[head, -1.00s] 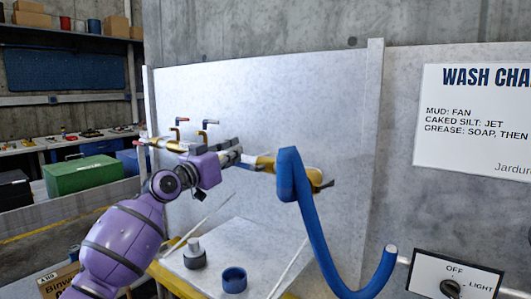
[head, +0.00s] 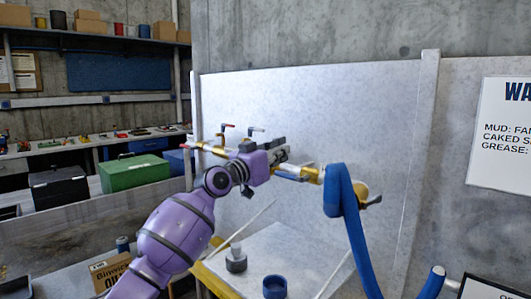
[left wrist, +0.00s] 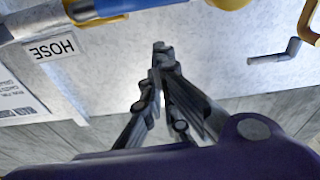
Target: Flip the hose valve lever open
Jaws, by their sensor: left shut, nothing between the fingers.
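My left gripper (head: 284,157) is shut and empty, close in front of the brass pipe on the white panel. A brass fitting (head: 360,189) with a dark grey lever-like end (head: 372,200) sits at the pipe's right, beside the hanging blue hose (head: 345,205). In the left wrist view a yellow part (left wrist: 95,10) is at the top, and a grey bent lever (left wrist: 275,53) is at the right, apart from the fingers. Which part is the hose valve lever is unclear.
Two small bent handles, one red-tipped (head: 228,127) and one grey (head: 256,131), stand above the pipe's left. A dark bottle (head: 236,260) and a blue cup (head: 275,286) stand on the white tray (head: 295,250) below. A green box (head: 133,173) is at the left.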

